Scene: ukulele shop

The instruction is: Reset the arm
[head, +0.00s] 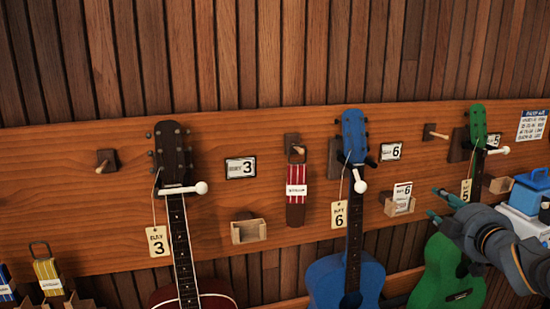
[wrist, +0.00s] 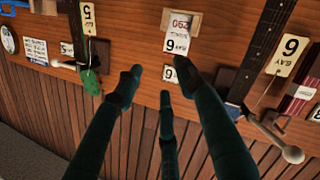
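My gripper (head: 435,203) is at the right of the head view, in front of the board between the blue ukulele (head: 353,230) and the green ukulele (head: 440,272). Its dark teal fingers point left and are apart. In the wrist view my gripper (wrist: 166,82) shows three spread fingers with nothing held between them. Beyond the fingertips, the wrist view shows a small wooden holder (wrist: 182,18) with a "6" card, upside down. My arm covers part of the green ukulele in the head view.
A wooden board (head: 70,215) on a slatted wall carries pegs, price cards and a dark red ukulele (head: 180,235). A red striped pouch (head: 296,195) hangs between ukuleles. A blue box (head: 530,190) stands at the right, close to my arm.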

